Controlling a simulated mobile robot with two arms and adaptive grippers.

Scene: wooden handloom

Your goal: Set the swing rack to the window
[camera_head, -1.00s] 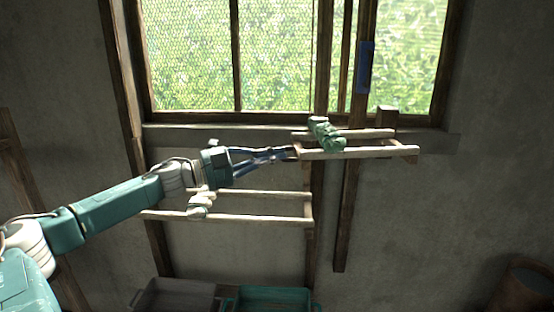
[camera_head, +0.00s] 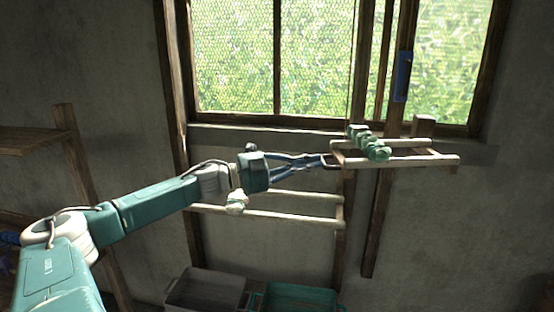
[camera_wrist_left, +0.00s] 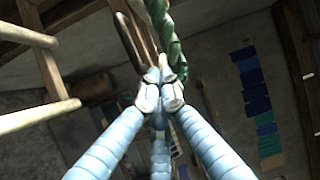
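The swing rack (camera_head: 445,159), a pale wooden frame of rods, juts from a wooden post below the window (camera_head: 320,60). Green yarn (camera_head: 375,150) hangs over its rods; a green twisted strand also shows in the left wrist view (camera_wrist_left: 164,32). My left gripper (camera_head: 326,161) is at the rack's left end. Its fingers are drawn together on the dark handle (camera_wrist_left: 128,38), though the fingertips partly hide the contact. My right gripper is in neither view.
A lower pale rack (camera_head: 290,213) with white yarn (camera_head: 237,203) sits below my left forearm. A grey crate (camera_head: 205,290) and a teal crate (camera_head: 300,297) stand beneath. A wooden shelf (camera_head: 30,140) is at left.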

